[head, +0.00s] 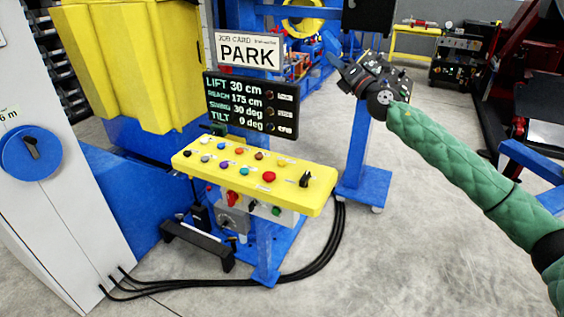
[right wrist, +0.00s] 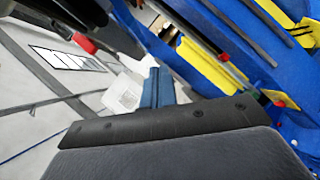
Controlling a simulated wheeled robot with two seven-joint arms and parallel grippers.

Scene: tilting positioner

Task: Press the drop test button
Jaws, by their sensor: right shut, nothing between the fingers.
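The yellow control console (head: 312,200) stands in the middle of the head view. Its top carries several small coloured buttons, including a larger red one (head: 269,176), and a black selector (head: 305,180). Their labels are too small to read, so I cannot tell which is the drop test button. A grey box (head: 232,218) under the console has a red knob and a green button (head: 277,210). My right gripper (head: 335,62) is shut and empty, raised beyond and to the right of the console, touching no button. Its blue fingertips also show in the right wrist view (right wrist: 157,88). My left gripper is out of view.
A black display (head: 250,104) reads lift 30 cm, reach 175 cm, swing 30 deg, tilt 0 deg. A card above reads PARK (head: 250,52). A blue post (head: 365,150) stands behind the console. Black cables (head: 325,250) lie on the floor. The floor at front right is clear.

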